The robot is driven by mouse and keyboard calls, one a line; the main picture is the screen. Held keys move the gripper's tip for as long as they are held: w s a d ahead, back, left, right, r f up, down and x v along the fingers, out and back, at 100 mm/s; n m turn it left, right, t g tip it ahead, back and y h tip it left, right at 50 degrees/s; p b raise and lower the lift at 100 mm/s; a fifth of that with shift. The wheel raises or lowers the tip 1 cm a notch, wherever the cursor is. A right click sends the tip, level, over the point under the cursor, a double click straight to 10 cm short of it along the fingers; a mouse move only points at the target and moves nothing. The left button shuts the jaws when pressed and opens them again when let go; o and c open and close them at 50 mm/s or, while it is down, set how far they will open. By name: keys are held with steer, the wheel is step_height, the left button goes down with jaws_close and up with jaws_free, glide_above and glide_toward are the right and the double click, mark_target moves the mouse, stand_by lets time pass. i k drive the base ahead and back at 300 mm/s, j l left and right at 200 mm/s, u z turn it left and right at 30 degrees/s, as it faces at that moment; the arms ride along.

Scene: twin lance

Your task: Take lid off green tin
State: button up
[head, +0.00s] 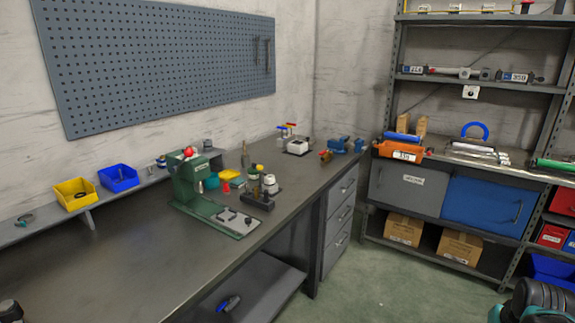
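No tin with a lid can be clearly made out. A small teal-green round item (211,182) stands on the workbench (120,262), beside the green press (188,180) and partly hidden by it. A small can-like item with green on it (253,174) stands further right, behind a dark block with brass pieces. Both are too small to tell whether either is the green tin or has a lid. My gripper cannot be made out in the head view.
Yellow (75,193) and blue (118,178) bins sit on the ledge along the wall. A blue vise (338,145) is at the bench's far end. A shelf rack (392,100) stands at right. The bench's near left is clear.

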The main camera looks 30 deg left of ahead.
mark_target(253, 169)
steer(key=i+l+u, duration=0.1)
steer(key=i+u, duration=0.4)
steer(key=i+l+u, duration=0.2)
steer(key=i+u, duration=0.25)
steer(key=i+l+u, duration=0.3)
steer(key=u, duration=0.2)
